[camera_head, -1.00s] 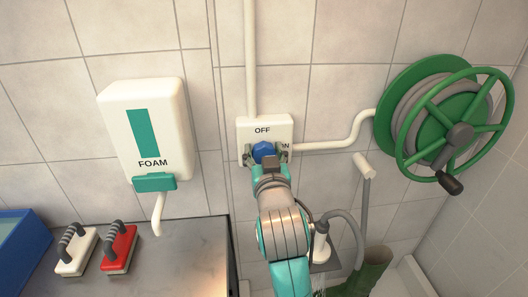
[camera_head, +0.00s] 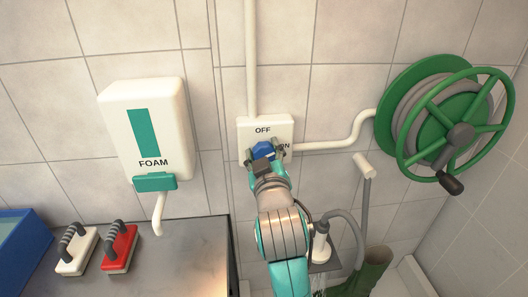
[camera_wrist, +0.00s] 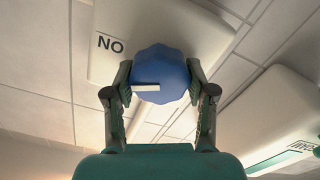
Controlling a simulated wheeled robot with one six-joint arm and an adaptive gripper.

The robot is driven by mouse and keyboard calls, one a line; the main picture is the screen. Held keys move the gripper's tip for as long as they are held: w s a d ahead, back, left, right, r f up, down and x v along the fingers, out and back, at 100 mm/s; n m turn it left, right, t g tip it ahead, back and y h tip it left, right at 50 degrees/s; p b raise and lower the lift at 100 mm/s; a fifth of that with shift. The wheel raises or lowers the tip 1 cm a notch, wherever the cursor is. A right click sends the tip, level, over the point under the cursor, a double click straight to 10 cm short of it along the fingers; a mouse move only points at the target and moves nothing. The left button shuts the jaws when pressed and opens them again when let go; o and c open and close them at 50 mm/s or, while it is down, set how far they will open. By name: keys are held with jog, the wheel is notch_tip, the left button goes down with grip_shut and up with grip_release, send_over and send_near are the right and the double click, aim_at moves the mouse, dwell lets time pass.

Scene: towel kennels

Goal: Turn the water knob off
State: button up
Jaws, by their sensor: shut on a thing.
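The blue water knob (camera_head: 263,149) sits on a white wall plate (camera_head: 251,125) marked OFF above it and ON to its right. In the wrist view the knob (camera_wrist: 168,66) has a white pointer line running from near its middle to its left edge, the side where the upside-down ON label is. My gripper (camera_head: 264,152) is shut on the knob, one finger on each side. In the wrist view both fingers of my gripper (camera_wrist: 160,82) touch the knob's sides. In the head view the fingers and wrist cover the knob's lower part.
A white foam dispenser (camera_head: 145,127) hangs left of the plate. A green hose reel (camera_head: 440,125) is on the wall at right, joined by a white pipe (camera_head: 335,143). A metal counter (camera_head: 185,255) with red and white brushes stands lower left.

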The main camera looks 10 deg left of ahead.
jog(key=n, duration=0.6)
jog(key=shift+a+f+n, duration=0.1)
jog(key=shift+f+n, duration=0.05)
jog(key=shift+n, duration=0.15)
jog(key=n, duration=0.6)
jog(key=shift+f, duration=0.15)
jog(key=shift+n, duration=0.3)
jog(key=o, duration=1.1)
jog(key=shift+o, duration=0.2)
jog(key=v, duration=1.2)
